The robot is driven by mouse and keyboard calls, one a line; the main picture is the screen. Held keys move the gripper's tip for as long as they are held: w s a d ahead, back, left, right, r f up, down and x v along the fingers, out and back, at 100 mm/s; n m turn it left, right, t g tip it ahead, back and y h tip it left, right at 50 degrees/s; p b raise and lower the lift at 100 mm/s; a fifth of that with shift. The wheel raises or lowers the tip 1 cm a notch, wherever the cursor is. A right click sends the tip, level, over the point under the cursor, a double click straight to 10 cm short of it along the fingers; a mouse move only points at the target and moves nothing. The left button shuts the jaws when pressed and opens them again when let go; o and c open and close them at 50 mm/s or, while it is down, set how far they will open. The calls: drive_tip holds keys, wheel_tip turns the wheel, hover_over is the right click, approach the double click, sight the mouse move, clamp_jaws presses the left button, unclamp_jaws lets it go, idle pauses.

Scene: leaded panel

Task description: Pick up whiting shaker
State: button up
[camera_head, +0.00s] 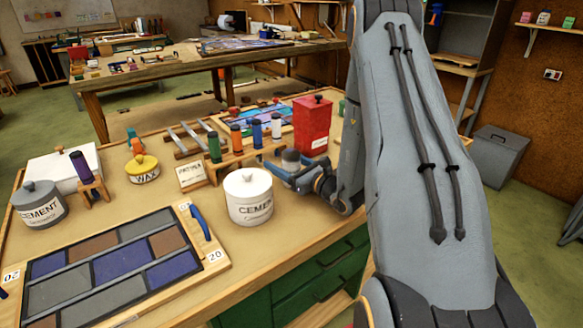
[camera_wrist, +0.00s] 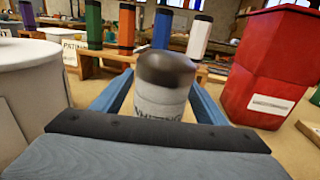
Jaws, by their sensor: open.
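The whiting shaker (camera_wrist: 163,95) is a short white cylinder with a dark cap, standing upright in the wrist view with part of its lettering showing. My gripper (camera_wrist: 163,110) is open, with one blue finger on each side of the shaker; I cannot tell whether either finger touches it. The palm hides the shaker's lower part. In the head view the shaker (camera_head: 291,160) stands at the end of my gripper (camera_head: 290,172), on the bench near the red box.
A white cement pot (camera_head: 249,197) stands close on the left. A red box (camera_head: 312,125) stands close on the right. Behind is a rack with several coloured cylinders (camera_head: 236,138). A panel (camera_head: 117,262) lies at the bench's front left. The bench top (camera_head: 150,200) has some bare room.

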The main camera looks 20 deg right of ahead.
drive_tip(key=c, duration=1.3)
drive_tip(key=shift+r, duration=0.1)
drive_tip(key=shift+c, duration=0.2)
